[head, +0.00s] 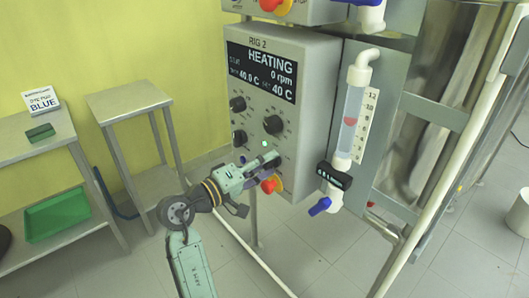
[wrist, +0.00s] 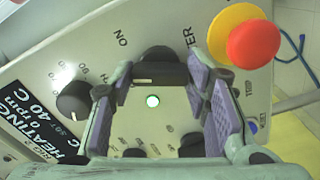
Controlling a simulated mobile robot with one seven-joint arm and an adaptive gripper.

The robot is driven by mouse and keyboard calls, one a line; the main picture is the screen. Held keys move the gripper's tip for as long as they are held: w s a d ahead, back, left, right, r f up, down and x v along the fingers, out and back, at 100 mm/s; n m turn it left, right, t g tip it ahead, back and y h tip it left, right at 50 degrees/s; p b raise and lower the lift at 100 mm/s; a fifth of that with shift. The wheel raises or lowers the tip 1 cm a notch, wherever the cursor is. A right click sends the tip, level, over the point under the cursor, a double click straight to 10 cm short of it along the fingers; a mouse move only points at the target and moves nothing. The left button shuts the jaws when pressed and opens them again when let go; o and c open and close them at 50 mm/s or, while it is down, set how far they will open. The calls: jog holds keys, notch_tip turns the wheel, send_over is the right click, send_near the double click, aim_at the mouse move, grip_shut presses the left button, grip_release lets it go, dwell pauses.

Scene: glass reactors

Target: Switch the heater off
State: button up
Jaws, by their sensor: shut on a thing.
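The control box (head: 310,60) is labelled RIG 2, and its display (head: 262,72) reads HEATING, 0 rpm and 40 C. My gripper (head: 268,162) is at the lower part of its front panel. In the wrist view my gripper's fingers (wrist: 160,78) are closed on the sides of a black knob (wrist: 158,62). Partly hidden lettering ending in "TER" stands by the knob, and "ON" is printed to its upper left. The knob has a pale mark on its near edge. A green lamp (wrist: 152,100) is lit; it also shows in the head view (head: 264,143). The head view hides the knob.
A red stop button on a yellow collar (wrist: 253,43) is close beside the right finger; it shows just below my gripper (head: 269,185). Other black knobs (head: 273,124) are above. A glass tube with a blue valve (head: 320,206) hangs at the right.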

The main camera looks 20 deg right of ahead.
jog(key=n+p, duration=0.3)
jog(key=shift+r, duration=0.2)
jog(key=shift+f+n+p, duration=0.15)
jog(key=shift+n+p, duration=0.65)
jog(key=shift+p, duration=0.05)
jog(key=o, duration=1.2)
jog(key=shift+c, duration=0.2)
jog(key=shift+a, duration=0.1)
jog(key=v, duration=1.2)
